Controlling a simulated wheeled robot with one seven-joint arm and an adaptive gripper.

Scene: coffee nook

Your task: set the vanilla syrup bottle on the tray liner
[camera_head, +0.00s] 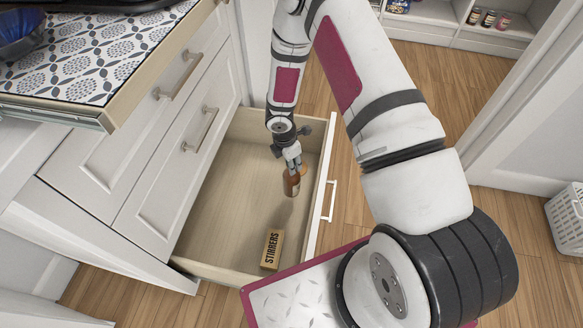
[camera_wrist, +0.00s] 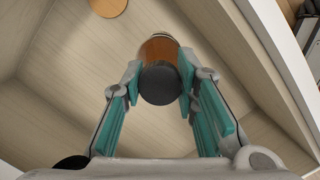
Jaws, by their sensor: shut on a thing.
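An amber bottle with a dark cap, likely the vanilla syrup bottle (camera_head: 291,184), is held by my gripper (camera_head: 290,156) inside the open drawer, or just above its floor. In the wrist view, my gripper (camera_wrist: 160,88) has its teal-padded fingers closed around the bottle's dark cap (camera_wrist: 160,84), with the amber body (camera_wrist: 158,48) beyond it. No label is readable, and I cannot tell whether its base touches the drawer. I cannot make out a tray liner for certain; a dark tray-like edge shows at the top left.
The open drawer (camera_head: 222,190) also holds a box marked STIRRERS (camera_head: 272,249) and a round orange-brown disc (camera_wrist: 108,7). Wooden floor lies right of the drawer; a white basket (camera_head: 566,220) stands far right.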

